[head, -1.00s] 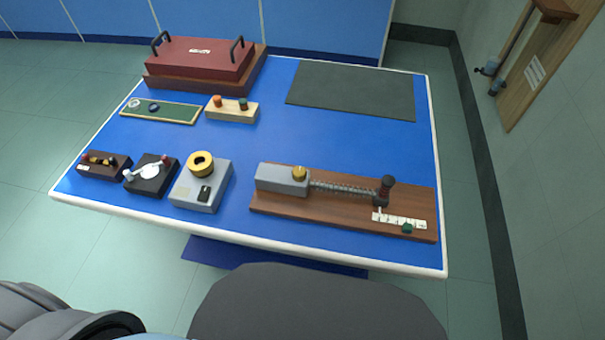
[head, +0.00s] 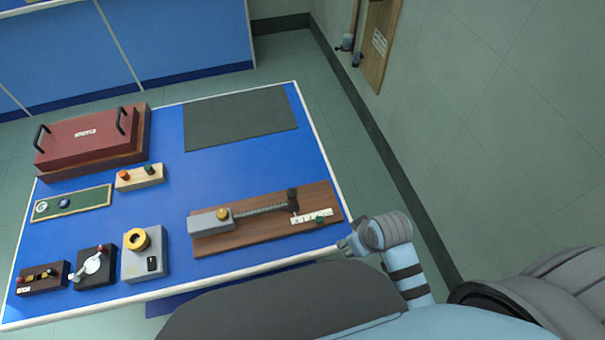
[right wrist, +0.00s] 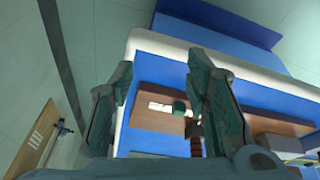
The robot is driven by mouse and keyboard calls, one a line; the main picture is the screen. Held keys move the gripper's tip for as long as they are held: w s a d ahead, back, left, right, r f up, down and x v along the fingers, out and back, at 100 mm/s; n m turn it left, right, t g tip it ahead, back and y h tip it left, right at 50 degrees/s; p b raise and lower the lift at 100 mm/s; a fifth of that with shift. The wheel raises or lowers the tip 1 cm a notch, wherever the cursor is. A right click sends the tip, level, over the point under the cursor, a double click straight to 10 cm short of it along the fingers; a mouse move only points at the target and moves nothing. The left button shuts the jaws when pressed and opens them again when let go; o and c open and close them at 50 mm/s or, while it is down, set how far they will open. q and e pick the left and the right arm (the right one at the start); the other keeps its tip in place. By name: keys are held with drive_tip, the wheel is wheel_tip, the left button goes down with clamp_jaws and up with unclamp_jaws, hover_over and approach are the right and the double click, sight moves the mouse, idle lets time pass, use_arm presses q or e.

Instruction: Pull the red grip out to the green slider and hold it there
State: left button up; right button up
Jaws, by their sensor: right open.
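The red grip (head: 292,196) stands upright at the right end of a spring on a brown wooden board (head: 262,231). The green slider (head: 318,219) sits on a white scale (head: 303,218) just right of and nearer than the grip. A gap separates grip and slider along the scale. My right gripper (head: 344,244) is off the table's right front edge, apart from the board. In the right wrist view its open, empty fingers (right wrist: 160,64) frame the green slider (right wrist: 179,107), with the red grip (right wrist: 196,147) beyond, partly covered. My left gripper is not in view.
A grey block with a brass knob (head: 222,214) holds the spring's left end. Left of it stand a grey box with a yellow ring (head: 145,256) and two small dark devices. A dark mat (head: 240,120) lies behind. The blue tabletop (head: 262,170) between is clear.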

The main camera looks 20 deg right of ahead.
sight(294, 204)
drive_tip(key=w+a+r+n+y, duration=0.1)
drive_tip(key=w+a+r+n, duration=0.1)
drive_tip(key=w, duration=0.3)
drive_tip(key=w+a+r+n+y, duration=0.1)
drive_tip(key=w+a+r+n, duration=0.1)
drive_tip(key=w+a, duration=0.2)
drive_tip(key=w+a+r+n+y, duration=0.1)
drive_tip(key=w+a+r, duration=0.1)
drive_tip(key=w+a, duration=0.2)
drive_tip(key=shift+w+r+n, duration=0.2)
drive_tip(key=shift+w+n, duration=0.2)
drive_tip(key=shift+w, duration=0.4)
drive_tip(key=x, duration=0.5)
drive_tip(key=shift+s+a+f, duration=0.1)
drive_tip(key=shift+f, duration=0.35)
drive_tip(key=shift+w+a+f, duration=0.1)
drive_tip(key=shift+w+f, duration=0.15)
drive_tip(key=shift+f, duration=0.05)
drive_tip(key=shift+s+r, duration=0.1)
drive_tip(key=shift+s, duration=0.05)
clamp_jaws()
drive_tip(key=shift+s, duration=0.1)
